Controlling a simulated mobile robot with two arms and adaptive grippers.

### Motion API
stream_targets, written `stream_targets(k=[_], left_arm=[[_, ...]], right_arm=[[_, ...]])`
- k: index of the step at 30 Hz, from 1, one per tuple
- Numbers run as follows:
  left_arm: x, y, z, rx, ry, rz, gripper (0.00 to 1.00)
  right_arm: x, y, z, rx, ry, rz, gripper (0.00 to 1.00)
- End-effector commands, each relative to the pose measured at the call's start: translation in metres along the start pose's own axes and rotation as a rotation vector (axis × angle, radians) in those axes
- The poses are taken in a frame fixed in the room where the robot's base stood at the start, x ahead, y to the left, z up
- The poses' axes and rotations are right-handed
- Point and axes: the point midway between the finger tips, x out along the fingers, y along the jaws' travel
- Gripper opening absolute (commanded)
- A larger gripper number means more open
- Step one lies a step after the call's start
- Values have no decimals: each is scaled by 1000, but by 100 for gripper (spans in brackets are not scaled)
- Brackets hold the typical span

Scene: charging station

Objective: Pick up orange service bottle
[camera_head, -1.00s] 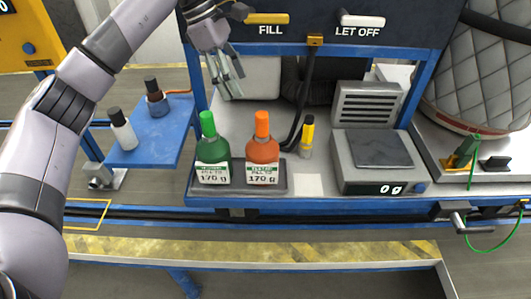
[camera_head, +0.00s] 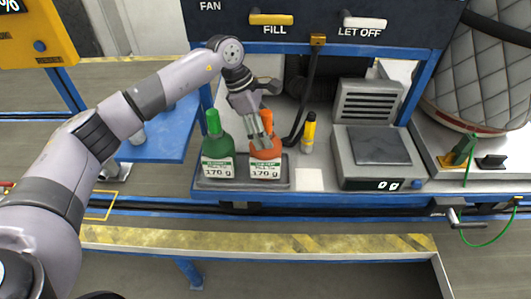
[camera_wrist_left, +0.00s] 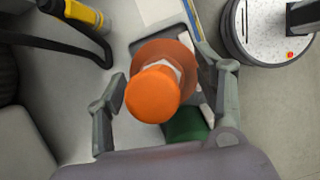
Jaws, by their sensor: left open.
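The orange service bottle (camera_head: 266,168) stands upright on a grey tray, with a white label reading 170 g. In the left wrist view its orange cap (camera_wrist_left: 153,93) sits between the two fingers, seen from above. My left gripper (camera_head: 260,146) is at the bottle's top and partly covers its cap and neck. In the wrist view this gripper (camera_wrist_left: 165,100) is open, with a gap beside the cap on the left finger's side. The green bottle (camera_head: 217,150) stands close on the left; in the wrist view its green body (camera_wrist_left: 186,124) shows below the cap. My right gripper is not in view.
The tray (camera_head: 205,184) holds both bottles. A black cable (camera_head: 305,100) hangs behind. A scale (camera_head: 378,150) stands further right. The panel with levers (camera_head: 320,20) overhangs the bench.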

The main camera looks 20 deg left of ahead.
Motion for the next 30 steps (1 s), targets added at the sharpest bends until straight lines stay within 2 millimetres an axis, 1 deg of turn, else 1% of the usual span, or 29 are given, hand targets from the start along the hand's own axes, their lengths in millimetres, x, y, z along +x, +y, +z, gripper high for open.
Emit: stream_targets(k=[3, 9, 19, 30], left_arm=[[7, 0, 0, 0, 1, 0, 63], [8, 0, 0, 0, 1, 0, 63], [7, 0, 0, 0, 1, 0, 41], [7, 0, 0, 0, 1, 1, 16]], right_arm=[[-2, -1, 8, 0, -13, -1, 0], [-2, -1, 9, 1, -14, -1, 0], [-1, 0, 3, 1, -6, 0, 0], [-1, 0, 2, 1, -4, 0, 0]])
